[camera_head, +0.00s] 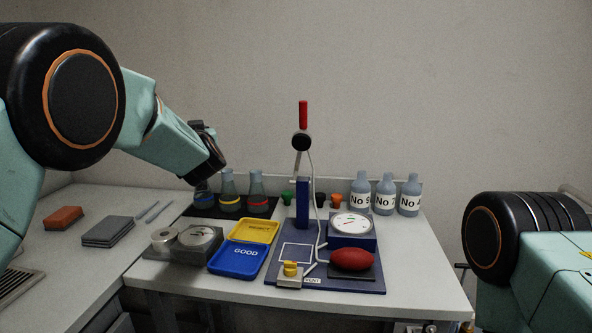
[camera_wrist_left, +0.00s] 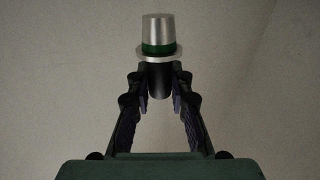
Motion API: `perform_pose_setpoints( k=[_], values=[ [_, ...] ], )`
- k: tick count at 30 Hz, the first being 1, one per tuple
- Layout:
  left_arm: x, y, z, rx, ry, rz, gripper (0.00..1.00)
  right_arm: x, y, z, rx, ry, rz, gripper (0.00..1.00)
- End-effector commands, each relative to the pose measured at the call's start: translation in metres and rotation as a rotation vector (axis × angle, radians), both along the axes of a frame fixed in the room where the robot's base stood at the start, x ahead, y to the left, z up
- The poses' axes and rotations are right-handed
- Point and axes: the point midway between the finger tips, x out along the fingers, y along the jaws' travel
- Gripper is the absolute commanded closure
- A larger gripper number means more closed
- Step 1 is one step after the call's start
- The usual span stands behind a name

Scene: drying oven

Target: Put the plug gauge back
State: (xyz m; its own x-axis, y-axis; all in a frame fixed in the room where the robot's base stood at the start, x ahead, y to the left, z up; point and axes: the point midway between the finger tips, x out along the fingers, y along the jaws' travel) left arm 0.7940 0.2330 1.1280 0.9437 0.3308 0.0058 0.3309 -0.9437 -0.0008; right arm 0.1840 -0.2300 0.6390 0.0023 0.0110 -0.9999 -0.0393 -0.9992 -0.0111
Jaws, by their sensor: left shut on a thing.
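The plug gauge (camera_wrist_left: 160,32) shows in the left wrist view. It has a silver cylinder, a green band, a pale flange and a dark handle below. My left gripper (camera_wrist_left: 159,82) is shut on the dark handle, with the silver end pointing away from the palm. In the head view my left gripper (camera_head: 203,128) is at the end of the left arm, above the flasks at the back of the table. My wrist mostly hides it there, and I cannot make out the gauge. My right gripper is out of view; only part of the right arm shows.
Flasks (camera_head: 230,200) stand behind. A blue stand (camera_head: 303,205) with a red-topped pole rises mid-table. Numbered bottles (camera_head: 385,197) are at the back right.

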Motion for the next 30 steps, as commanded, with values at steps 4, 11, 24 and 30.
perform_pose_setpoints(
  k=[4, 11, 24, 30],
  values=[
    [-0.013, -0.002, -0.012, 0.002, 0.003, -0.014, 1.0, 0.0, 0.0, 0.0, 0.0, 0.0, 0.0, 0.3],
    [-0.042, -0.007, -0.037, 0.002, 0.005, -0.045, 1.0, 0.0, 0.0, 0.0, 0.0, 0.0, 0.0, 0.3],
    [-0.163, -0.028, -0.135, 0.003, 0.013, -0.167, 1.0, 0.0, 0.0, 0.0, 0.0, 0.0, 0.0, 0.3],
    [-0.234, -0.04, -0.193, 0.0, 0.017, -0.239, 1.0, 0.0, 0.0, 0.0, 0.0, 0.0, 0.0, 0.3]
  ],
)
